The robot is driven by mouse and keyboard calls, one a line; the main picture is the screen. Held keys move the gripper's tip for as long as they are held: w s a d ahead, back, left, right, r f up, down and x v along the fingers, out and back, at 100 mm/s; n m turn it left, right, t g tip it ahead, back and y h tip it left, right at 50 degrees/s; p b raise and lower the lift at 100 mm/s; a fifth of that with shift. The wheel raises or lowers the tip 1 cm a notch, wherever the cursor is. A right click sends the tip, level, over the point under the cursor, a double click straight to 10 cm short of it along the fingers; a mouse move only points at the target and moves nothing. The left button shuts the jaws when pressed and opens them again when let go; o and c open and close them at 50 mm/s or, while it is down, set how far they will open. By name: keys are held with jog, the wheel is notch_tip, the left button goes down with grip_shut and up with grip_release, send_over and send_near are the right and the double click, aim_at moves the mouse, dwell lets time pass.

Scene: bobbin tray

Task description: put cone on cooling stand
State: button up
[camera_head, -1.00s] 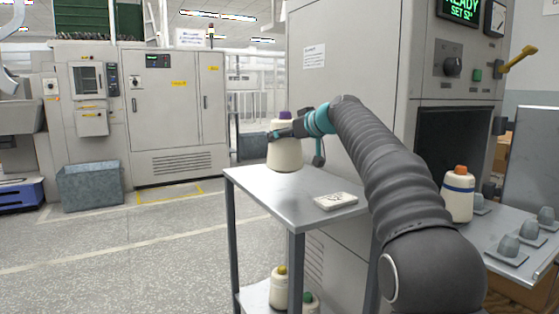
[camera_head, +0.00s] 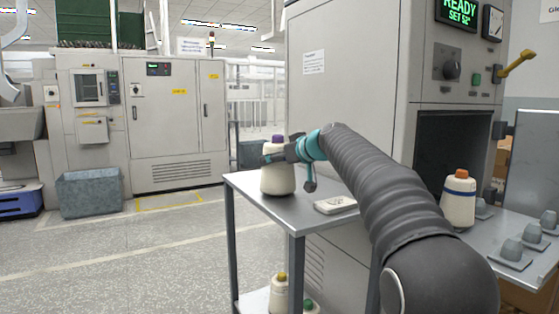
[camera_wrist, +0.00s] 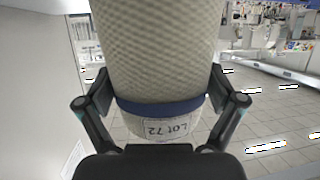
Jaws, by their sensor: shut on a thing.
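The cream cone (camera_head: 278,180) with a purple top is upright over the left part of a grey metal stand's top (camera_head: 300,215). Its base is at or just above the surface; I cannot tell if it touches. My gripper (camera_head: 278,157) is shut around the cone's upper part. In the wrist view the cone (camera_wrist: 160,50) fills the space between both fingers, with a blue band and a label reading "LOT 72", upside down. Part of the cone is hidden by the fingers.
A white card or pad (camera_head: 335,205) lies on the stand to the right of the cone. Cones with yellow (camera_head: 279,290) and green (camera_head: 309,307) tops are on the lower shelf. An orange-topped cone (camera_head: 458,203) stands on the right table among grey pegs (camera_head: 510,248). A large machine (camera_head: 350,100) rises behind.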

jog(key=o, duration=1.1)
jog(key=b+v, duration=0.1)
jog(key=v, duration=1.1)
jog(key=shift+r+b, duration=0.1)
jog(key=shift+b, duration=0.3)
jog(key=s+d+f+m+g+h, duration=0.1)
jog(key=s+d+f, duration=0.4)
jog(key=s+f, duration=0.6)
jog(key=s+d+f+m+g+h, duration=0.2)
jog(key=s+d+f+m+h, duration=0.2)
jog(key=s+f, duration=0.7)
jog(key=s+d+f+m+g+h, duration=0.1)
jog(key=s+d+f+m+h, duration=0.2)
jog(key=s+d+f, duration=0.3)
jog(key=shift+s+d+f+g+h, duration=0.2)
jog(key=shift+s+f, duration=0.7)
jog(key=shift+s, duration=1.25)
jog(key=shift+s+d+f+g+h, duration=0.1)
jog(key=shift+s+f+h, duration=0.15)
jog(key=shift+s+f, duration=1.3)
jog(key=shift+s+d+f+g+h, duration=0.1)
jog(key=shift+s+f+h, duration=0.15)
jog(key=shift+s, duration=2.45)
